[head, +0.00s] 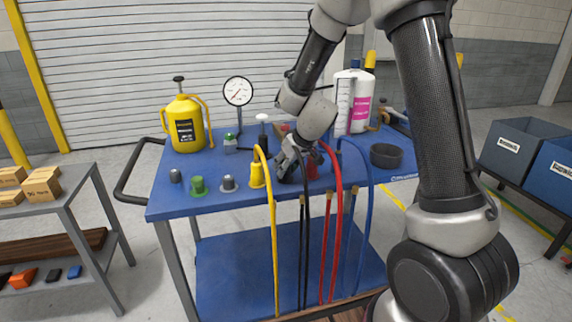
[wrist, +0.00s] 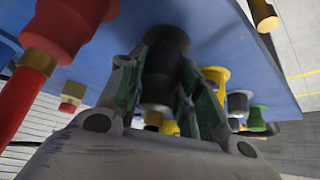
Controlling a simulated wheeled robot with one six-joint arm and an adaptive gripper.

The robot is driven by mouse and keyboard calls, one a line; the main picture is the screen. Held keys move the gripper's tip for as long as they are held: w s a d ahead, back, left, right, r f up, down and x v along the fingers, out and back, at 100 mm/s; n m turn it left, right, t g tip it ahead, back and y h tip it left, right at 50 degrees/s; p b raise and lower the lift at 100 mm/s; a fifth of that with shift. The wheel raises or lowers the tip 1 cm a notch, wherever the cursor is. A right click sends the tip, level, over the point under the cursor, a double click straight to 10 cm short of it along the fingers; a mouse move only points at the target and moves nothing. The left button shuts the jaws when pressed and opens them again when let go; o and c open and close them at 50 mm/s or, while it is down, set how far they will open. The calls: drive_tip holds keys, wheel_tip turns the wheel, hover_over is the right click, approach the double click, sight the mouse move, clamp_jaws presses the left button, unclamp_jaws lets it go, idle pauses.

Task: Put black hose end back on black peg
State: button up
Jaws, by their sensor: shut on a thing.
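My gripper (head: 290,164) is at the front part of the blue table top, between the yellow and red pegs. In the wrist view its two fingers (wrist: 165,95) are closed around a black cylindrical piece, the black hose end (wrist: 160,85). A brass collar (wrist: 153,118) shows below it. A wider dark part, seemingly the black peg (wrist: 166,42), lies in line beyond it against the table. I cannot tell whether the end is seated on it. In the head view the black hose (head: 304,240) hangs down the table front; its end and the peg are mostly hidden by my gripper.
A yellow hose (head: 274,230) on a yellow peg (head: 257,176) stands just left. A red hose (head: 338,190) and red peg (head: 313,168) stand close right, with a blue hose (head: 370,210) beyond. Grey (head: 228,183) and green (head: 198,187) pegs are farther left.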

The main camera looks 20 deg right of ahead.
drive_tip(key=shift+f, duration=0.4)
drive_tip(key=o, duration=1.3)
drive_tip(key=shift+r, duration=2.95)
drive_tip(key=shift+r, duration=0.1)
drive_tip(key=s+d+r+m, duration=0.1)
drive_tip(key=s+d+r, duration=0.3)
drive_tip(key=s+r, duration=0.3)
drive_tip(key=s+d+r+m, duration=0.1)
drive_tip(key=s+d+r, duration=0.25)
drive_tip(key=s, duration=0.45)
drive_tip(key=s+d+r+m+g+h, duration=0.1)
drive_tip(key=s+d, duration=0.2)
drive_tip(key=s, duration=0.6)
drive_tip(key=s+d+r+m+h, duration=0.1)
drive_tip(key=s+d, duration=0.3)
drive_tip(key=s, duration=0.5)
drive_tip(key=shift+s+r+m+g+h, duration=0.3)
drive_tip(key=shift+s+r+g, duration=0.05)
drive_tip(key=shift+r+g, duration=0.05)
